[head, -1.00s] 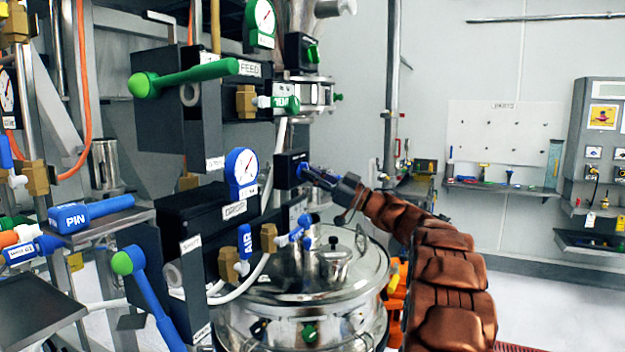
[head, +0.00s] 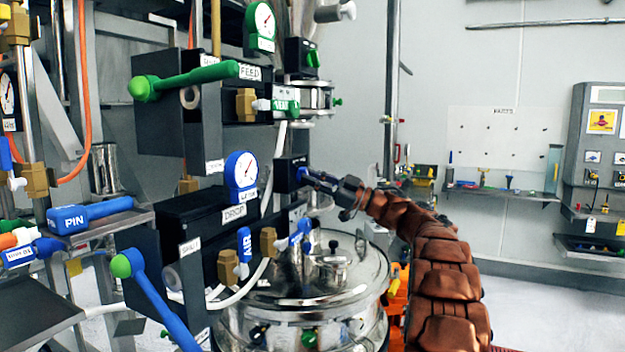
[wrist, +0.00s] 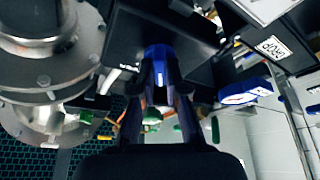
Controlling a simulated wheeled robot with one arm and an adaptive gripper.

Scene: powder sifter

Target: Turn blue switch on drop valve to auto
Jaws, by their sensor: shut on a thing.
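The blue switch (wrist: 158,58) is on the face of a small black box (head: 289,174) beside the drop valve. In the head view only a bit of blue shows at my fingertips. The drop valve is a black block with a white DROP label (head: 234,214) and a blue gauge (head: 241,170) above it. My gripper (head: 308,178) reaches in from the right at the box face. In the wrist view its two dark fingers (wrist: 158,78) stand on either side of the blue switch and are closed on it. The switch's marked positions are not readable.
A shiny round vessel (head: 300,300) with a lidded top stands below my gripper. A green FEED handle (head: 185,78) and a blue handle with a green knob (head: 150,290) jut out at left. Open floor and a wall bench (head: 500,190) lie to the right.

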